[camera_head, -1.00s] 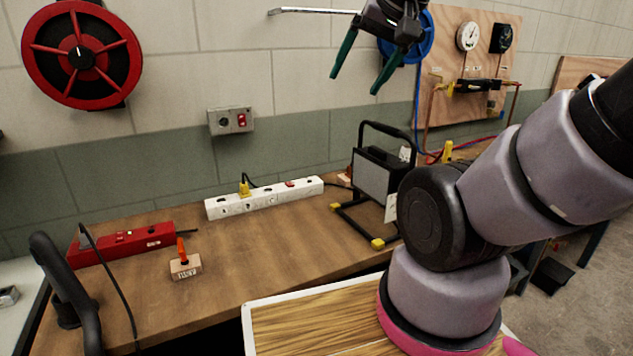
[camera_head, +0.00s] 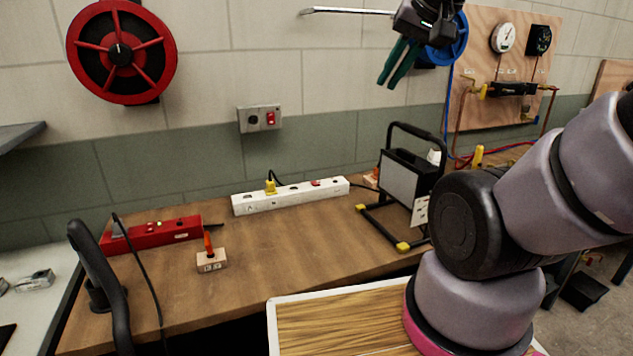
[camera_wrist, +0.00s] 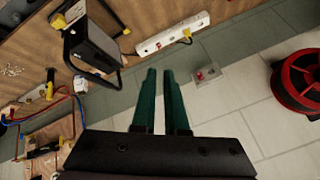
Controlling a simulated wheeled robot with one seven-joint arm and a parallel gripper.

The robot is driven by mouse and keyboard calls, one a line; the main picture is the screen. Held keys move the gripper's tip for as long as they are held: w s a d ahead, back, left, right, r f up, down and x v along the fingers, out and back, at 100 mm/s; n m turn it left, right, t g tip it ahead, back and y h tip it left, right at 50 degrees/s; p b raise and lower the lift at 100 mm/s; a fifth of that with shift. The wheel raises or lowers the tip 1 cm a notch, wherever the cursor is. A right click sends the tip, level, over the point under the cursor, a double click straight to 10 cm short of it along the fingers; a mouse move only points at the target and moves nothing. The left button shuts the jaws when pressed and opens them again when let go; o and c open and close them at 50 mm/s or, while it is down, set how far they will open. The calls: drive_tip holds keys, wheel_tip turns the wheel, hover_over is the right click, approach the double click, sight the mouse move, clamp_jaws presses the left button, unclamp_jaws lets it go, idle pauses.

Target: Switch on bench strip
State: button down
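A white power strip (camera_head: 300,196) lies along the back of the wooden bench, with a yellow plug (camera_head: 270,187) in it and a red rocker switch (camera_head: 315,183) near its right end. I cannot tell the rocker's position. The strip also shows at the top of the wrist view (camera_wrist: 172,36). A red strip (camera_head: 160,236) lies further left on the bench. My gripper (camera_head: 386,86) is high in front of the wall, right of and well above the white strip. Its green fingers (camera_wrist: 159,71) are nearly together, with a thin gap and nothing between them.
A black-framed work lamp (camera_head: 400,180) stands just right of the white strip. A wooden block with an orange-red piece (camera_head: 211,262) sits in front. A grey wall box (camera_head: 260,119) with a red switch is above the strip. A red reel (camera_head: 121,50) hangs at left.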

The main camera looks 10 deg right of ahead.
drive_tip(key=w+f+n+h, duration=0.15)
drive_tip(key=w+f, duration=0.25)
drive_tip(key=w, duration=0.9)
drive_tip(key=w+a+f+n, duration=0.2)
drive_tip(key=w+f, duration=0.7)
drive_tip(key=f, duration=0.2)
drive_tip(key=w+a+f+n, duration=0.2)
drive_tip(key=w+f, duration=0.8)
drive_tip(key=f, duration=0.1)
drive_tip(key=shift+a+y, duration=0.2)
drive_tip(key=shift+y, duration=0.25)
drive_tip(key=shift+w+f+n, duration=0.1)
drive_tip(key=shift+w+n, duration=0.05)
drive_tip(key=shift+n, duration=0.1)
hover_over(315, 183)
drive_tip(key=s, duration=0.2)
drive_tip(key=f, duration=0.8)
drive_tip(key=shift+w+d+f, duration=0.1)
drive_tip(key=shift+d, duration=0.1)
drive_tip(key=shift+s+d+f, duration=0.1)
drive_tip(key=shift+s+f, duration=0.05)
drive_tip(key=shift+f, duration=0.45)
drive_tip(key=shift+s+f, duration=0.15)
drive_tip(key=shift+f, duration=1)
